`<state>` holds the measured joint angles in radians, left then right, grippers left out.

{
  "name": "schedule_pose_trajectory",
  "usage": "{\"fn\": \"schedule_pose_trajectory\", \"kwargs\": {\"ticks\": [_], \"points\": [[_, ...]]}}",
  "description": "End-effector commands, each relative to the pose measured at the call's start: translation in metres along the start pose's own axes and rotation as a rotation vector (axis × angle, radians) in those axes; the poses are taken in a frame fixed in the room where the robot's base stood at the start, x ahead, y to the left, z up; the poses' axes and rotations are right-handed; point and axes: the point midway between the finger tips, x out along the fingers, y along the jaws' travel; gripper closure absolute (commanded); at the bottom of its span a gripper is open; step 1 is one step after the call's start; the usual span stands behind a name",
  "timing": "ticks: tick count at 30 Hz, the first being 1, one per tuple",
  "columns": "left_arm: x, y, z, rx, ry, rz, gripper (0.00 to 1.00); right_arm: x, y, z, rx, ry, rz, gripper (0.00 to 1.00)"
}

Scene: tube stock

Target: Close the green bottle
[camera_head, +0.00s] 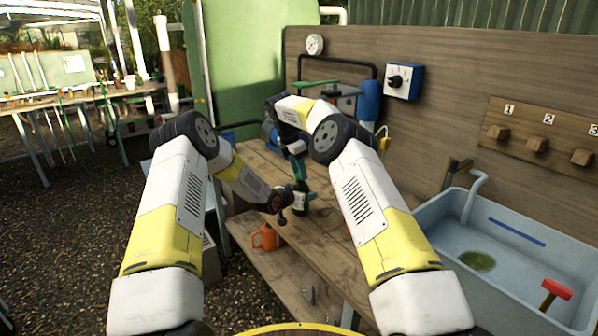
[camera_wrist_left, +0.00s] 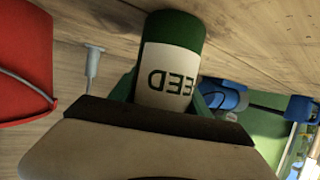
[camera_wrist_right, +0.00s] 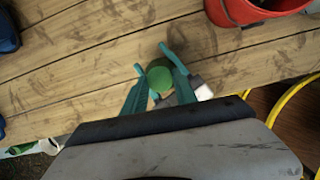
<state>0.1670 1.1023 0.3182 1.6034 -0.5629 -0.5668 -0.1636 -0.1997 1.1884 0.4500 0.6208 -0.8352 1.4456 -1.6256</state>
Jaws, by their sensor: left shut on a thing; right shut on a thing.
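The green bottle (camera_head: 300,203) with a white label stands on the wooden bench in the head view. Its label, lettered "EED", shows upside down in the left wrist view (camera_wrist_left: 168,82). My left gripper (camera_head: 287,200) reaches in from the left and is shut on the bottle's side. My right gripper (camera_head: 298,172) points down above the bottle, its teal fingers shut on a round green cap (camera_wrist_right: 160,78), seen from above in the right wrist view. The fingers hide the join, so I cannot tell whether the cap is seated on the neck.
A red bucket (camera_wrist_right: 250,12) is near the bottle in the right wrist view. An orange can (camera_head: 264,238) sits on the lower shelf. A pale blue sink (camera_head: 430,225) is at the right. Numbered wooden pegs (camera_head: 537,144) are on the back wall. The bench front is mostly clear.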

Motion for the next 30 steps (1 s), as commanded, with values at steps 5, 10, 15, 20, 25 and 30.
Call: {"fn": "schedule_pose_trajectory", "kwargs": {"ticks": [5,10,15,20,25,30], "points": [[-0.0003,0.0004,-0.0001,0.002,0.001,0.001,1.0,0.0021,0.0027,0.0027,0.154,-0.007,-0.036,1.0],[-0.0004,0.0005,-0.0001,0.002,0.001,0.001,1.0,-0.0005,0.0019,0.0016,0.217,-0.008,-0.051,1.0],[-0.0004,0.0005,0.0001,0.002,0.0,0.001,1.0,-0.0009,0.0017,0.0014,0.218,-0.007,-0.051,1.0],[-0.0003,0.0005,0.0002,0.002,0.0,0.001,1.0,-0.001,0.0017,0.001,0.217,-0.006,-0.051,0.52],[-0.0002,0.0004,0.0003,0.001,0.0,0.001,1.0,-0.0009,0.0016,0.0004,0.215,-0.005,-0.052,0.44],[-0.0002,0.0003,0.0003,0.001,0.0,0.001,1.0,-0.0019,0.0016,0.0,0.213,-0.005,-0.052,0.39]]}}
